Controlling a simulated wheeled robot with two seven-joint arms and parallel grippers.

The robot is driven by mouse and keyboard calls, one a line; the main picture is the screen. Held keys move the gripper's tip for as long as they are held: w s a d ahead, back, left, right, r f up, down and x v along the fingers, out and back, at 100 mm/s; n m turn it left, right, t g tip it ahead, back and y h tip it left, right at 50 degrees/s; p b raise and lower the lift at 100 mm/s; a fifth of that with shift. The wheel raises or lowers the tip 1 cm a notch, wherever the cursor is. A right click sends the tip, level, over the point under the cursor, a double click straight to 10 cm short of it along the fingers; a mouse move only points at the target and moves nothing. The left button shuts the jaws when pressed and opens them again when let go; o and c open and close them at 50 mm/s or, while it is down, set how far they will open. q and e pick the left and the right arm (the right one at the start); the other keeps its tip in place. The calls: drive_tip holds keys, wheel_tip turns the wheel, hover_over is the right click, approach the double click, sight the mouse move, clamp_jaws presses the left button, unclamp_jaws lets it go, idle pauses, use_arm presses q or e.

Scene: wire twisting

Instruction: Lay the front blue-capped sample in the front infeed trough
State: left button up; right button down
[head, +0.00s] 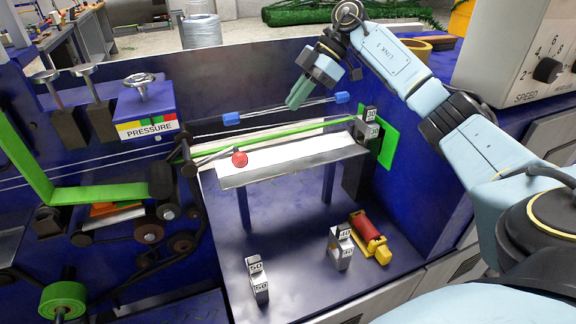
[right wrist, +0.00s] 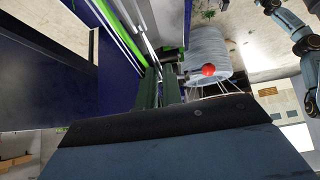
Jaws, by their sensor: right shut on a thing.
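The blue-capped sample is a thin pale rod with a blue cap (head: 232,118) at its left end and another blue cap (head: 342,97) at its right end. My right gripper (head: 294,103) has green fingers shut on the sample near its middle, above and behind the pale sloping trough (head: 295,171). The sample is apart from the trough. In the right wrist view the fingers (right wrist: 160,88) are close together, and the grip itself is hard to make out. Whether more than one trough lies there is unclear. My left gripper is not in view.
A red ball knob (head: 240,159) sits at the trough's left end. A green band (head: 270,134) runs along its back. Number-marked blocks (head: 258,280) and a red-and-yellow cylinder (head: 367,233) stand on the blue deck below. A speed box (head: 520,55) stands at right.

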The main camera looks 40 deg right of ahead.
drive_tip(key=f, duration=0.1)
drive_tip(key=f+b, duration=0.2)
drive_tip(key=shift+w+f, duration=0.15)
drive_tip(key=shift+w, duration=0.1)
wheel_tip(320, 180, down, 6)
drive_tip(key=shift+s+b, duration=0.1)
drive_tip(key=shift+b, duration=0.95)
drive_tip(key=shift+f, duration=0.25)
wheel_tip(320, 180, down, 4)
drive_tip(key=shift+f+b, duration=0.1)
drive_tip(key=shift+b, duration=0.45)
drive_tip(key=c, duration=1.8)
unclamp_jaws()
drive_tip(key=shift+c, duration=0.2)
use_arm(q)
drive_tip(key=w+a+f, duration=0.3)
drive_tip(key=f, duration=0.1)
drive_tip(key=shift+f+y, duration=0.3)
